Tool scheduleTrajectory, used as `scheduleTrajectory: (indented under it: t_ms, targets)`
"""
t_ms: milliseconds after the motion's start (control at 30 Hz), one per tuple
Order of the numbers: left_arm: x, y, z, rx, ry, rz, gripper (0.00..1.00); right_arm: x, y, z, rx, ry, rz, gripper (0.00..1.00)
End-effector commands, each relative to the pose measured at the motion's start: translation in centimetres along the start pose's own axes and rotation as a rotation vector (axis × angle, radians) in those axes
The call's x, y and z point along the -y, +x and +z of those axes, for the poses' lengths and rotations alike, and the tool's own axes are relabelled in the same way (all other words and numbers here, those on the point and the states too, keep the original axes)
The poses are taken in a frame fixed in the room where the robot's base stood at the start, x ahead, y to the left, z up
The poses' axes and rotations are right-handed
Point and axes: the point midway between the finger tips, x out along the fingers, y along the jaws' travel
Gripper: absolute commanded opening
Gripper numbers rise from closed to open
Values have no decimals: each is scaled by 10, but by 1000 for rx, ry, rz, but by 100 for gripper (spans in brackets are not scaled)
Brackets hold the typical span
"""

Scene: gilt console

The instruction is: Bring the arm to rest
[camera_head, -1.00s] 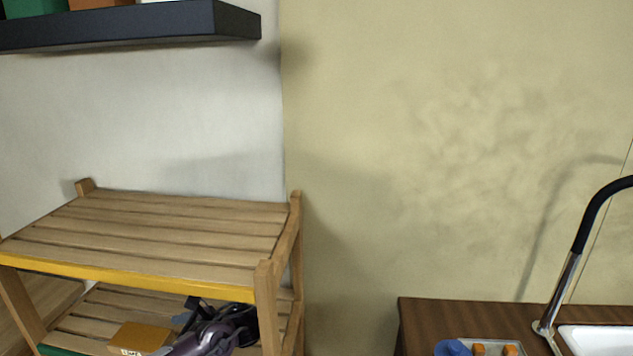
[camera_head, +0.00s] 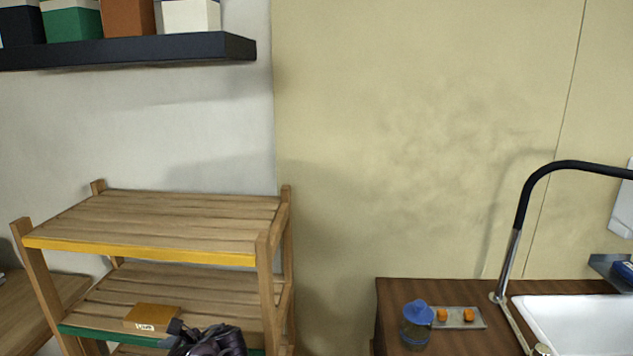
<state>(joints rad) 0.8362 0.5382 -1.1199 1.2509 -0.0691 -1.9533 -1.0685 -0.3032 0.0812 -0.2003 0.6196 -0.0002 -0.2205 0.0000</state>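A dark purple-grey part of an arm (camera_head: 212,341), which I take to be my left arm, shows at the bottom edge, in front of the lower part of the wooden rack. A small dark piece at its left end may be the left gripper (camera_head: 176,328). It is too small and cut off to tell whether its fingers are open or shut, and I see nothing clearly held. My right gripper is out of view.
The slatted wooden rack (camera_head: 170,215) has a yellow-edged top shelf, which is bare. A small brown box (camera_head: 152,317) lies on its green-edged lower shelf (camera_head: 85,331). At right, a brown counter (camera_head: 392,300) bears a blue-topped jar (camera_head: 416,325), a tray (camera_head: 471,325), a faucet (camera_head: 521,205) and a sink (camera_head: 575,325).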

Motion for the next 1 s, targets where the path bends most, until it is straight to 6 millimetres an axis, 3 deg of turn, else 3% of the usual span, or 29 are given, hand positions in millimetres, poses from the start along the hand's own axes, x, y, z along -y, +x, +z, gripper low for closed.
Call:
scheduleTrajectory:
  t_ms: [267,467,567,667,767,900,1000]
  targets:
    - [-5,18,-59,-138,-60,-27,90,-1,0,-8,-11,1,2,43]
    - [-18,36,-126,-294,-145,-32,90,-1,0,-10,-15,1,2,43]
    - [-34,46,-171,-396,-209,-17,90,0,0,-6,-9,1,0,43]
    - [-61,59,-228,-523,-301,23,90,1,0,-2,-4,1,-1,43]
    - [-104,71,-292,-660,-426,97,90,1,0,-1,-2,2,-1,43]
    - [-177,81,-371,-816,-621,233,90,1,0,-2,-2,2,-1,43]
    - [-238,85,-418,-896,-768,349,90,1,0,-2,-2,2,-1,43]
